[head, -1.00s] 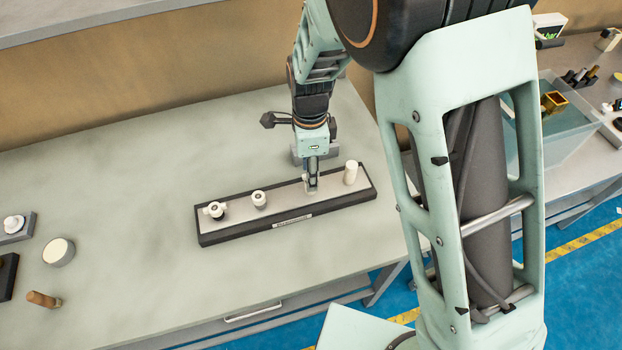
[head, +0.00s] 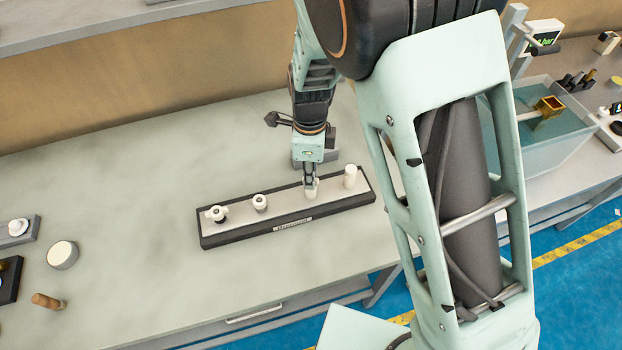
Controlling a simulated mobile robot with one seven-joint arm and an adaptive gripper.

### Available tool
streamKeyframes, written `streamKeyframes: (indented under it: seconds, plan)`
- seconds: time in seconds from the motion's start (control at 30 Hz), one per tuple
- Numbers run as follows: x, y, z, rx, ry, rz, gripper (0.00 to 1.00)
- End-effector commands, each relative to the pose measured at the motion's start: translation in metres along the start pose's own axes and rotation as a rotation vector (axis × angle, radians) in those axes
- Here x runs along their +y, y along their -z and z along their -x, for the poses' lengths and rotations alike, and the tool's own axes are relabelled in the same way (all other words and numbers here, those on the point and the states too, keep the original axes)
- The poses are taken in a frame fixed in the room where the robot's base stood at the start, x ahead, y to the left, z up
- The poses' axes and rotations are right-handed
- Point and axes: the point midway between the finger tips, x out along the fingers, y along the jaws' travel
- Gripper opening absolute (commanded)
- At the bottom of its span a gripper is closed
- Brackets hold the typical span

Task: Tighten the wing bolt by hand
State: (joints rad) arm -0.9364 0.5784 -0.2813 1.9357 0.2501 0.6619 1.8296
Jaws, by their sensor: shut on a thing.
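A long dark-edged board (head: 235,221) with a pale top lies on the table and carries a row of white fittings. My gripper (head: 310,187) points down over the right half of the board. Its fingers are shut on a small white fitting (head: 311,194), apparently the wing bolt, which stands upright on the board. The fingers hide its upper part, and its wings cannot be made out.
A tall white cylinder (head: 350,176) stands close right of my gripper. Two white fittings, one round (head: 260,203) and one knobbed (head: 217,214), stand to the left. The table's left middle is clear.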

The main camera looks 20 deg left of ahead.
Motion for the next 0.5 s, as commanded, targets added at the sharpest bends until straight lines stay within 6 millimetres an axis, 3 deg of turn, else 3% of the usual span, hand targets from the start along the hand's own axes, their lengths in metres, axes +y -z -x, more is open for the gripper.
streamKeyframes:
  seconds: [0.2,0.5]
  plan:
    - [-0.0006,0.0000,0.0019,0.001,0.001,-0.133,0.00]
    - [-0.0011,-0.0003,0.0005,-0.001,0.002,-0.164,0.00]
